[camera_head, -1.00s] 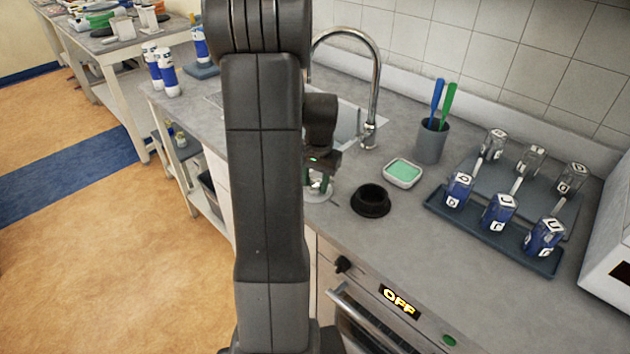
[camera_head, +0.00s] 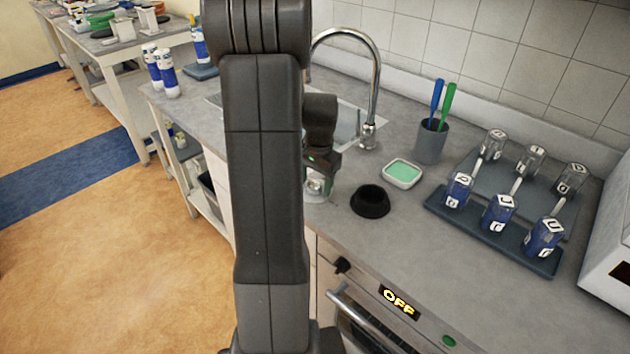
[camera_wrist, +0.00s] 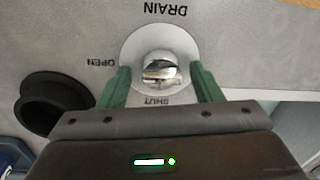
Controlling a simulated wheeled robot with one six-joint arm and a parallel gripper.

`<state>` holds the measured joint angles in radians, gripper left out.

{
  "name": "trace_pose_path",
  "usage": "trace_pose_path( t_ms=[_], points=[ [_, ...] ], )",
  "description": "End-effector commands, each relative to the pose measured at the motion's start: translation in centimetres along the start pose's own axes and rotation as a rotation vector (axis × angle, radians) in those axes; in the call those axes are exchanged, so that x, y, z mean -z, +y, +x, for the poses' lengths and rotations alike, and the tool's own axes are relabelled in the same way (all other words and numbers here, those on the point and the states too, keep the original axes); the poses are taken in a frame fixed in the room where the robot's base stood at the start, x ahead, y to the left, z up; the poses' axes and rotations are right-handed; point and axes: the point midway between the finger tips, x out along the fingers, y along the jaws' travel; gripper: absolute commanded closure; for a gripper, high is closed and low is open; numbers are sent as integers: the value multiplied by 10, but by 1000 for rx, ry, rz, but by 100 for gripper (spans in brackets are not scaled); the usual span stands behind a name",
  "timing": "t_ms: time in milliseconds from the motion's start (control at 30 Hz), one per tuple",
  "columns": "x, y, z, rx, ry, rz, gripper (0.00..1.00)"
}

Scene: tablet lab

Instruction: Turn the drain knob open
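The drain knob (camera_wrist: 160,68) is a shiny silver knob on a pale round plate (camera_wrist: 134,48) in the wrist view. The word DRAIN is at the top of the picture, OPEN to the left and SHUT below, nearest my gripper. I cannot tell which mark the knob points to. My gripper (camera_wrist: 160,76) is open, with one green finger on each side of the knob and small gaps seeming to show. In the head view my gripper (camera_head: 318,183) is over the counter by the sink, and my arm partly hides the knob.
A black round cup (camera_head: 370,201) stands close to the right of my gripper, with a green-filled dish (camera_head: 402,173) behind it. The sink faucet (camera_head: 372,100) rises behind. An oven (camera_head: 400,302) reading OFF is below the counter. A tray of bottles (camera_head: 490,240) is farther right.

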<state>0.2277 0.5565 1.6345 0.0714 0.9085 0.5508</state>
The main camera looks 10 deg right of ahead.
Motion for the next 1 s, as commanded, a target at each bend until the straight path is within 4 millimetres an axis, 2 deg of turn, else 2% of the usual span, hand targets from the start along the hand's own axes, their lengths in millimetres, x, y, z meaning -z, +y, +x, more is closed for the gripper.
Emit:
trace_pose_path(
  t_ms=[233, 367, 467, 800, 1000],
  points=[
    [-1, 0, 1, -1, -3, 0, 41],
    [-1, 0, -7, 0, -2, -1, 41],
    [0, 0, -21, 1, 0, -1, 41],
    [0, 0, -98, 2, 2, 0, 41],
    [1, 0, -128, 0, 0, 1, 41]
  ],
)
